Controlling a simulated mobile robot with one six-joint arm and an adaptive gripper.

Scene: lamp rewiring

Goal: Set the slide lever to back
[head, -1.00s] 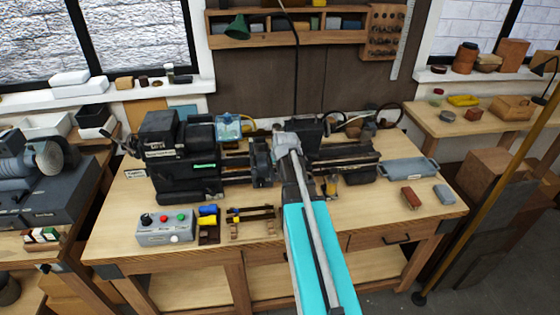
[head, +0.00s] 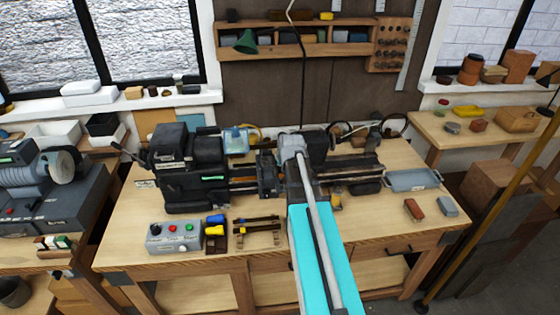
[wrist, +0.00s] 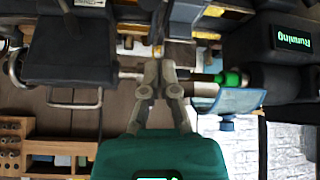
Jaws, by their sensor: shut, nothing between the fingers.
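The lathe (head: 190,165) stands on the wooden bench, with its dark headstock at the left and its bed running right. My gripper (wrist: 158,62) shows in the wrist view with its fingers together and empty, over the middle of the lathe. In the head view my own arm hides the fingers and part of the carriage. I cannot tell for sure which part is the slide lever or how it is set. A small yellow part (wrist: 157,50) shows close to my fingertips in the wrist view; I cannot tell whether they touch.
A green-lit display (wrist: 293,40) reads "Running", upside down in the wrist view. A grey control box (head: 173,236) with coloured buttons stands at the bench's front left. A blue-grey tray (head: 414,180) and a red-brown block (head: 414,209) lie at the right. A dark block (wrist: 72,45) flanks my gripper.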

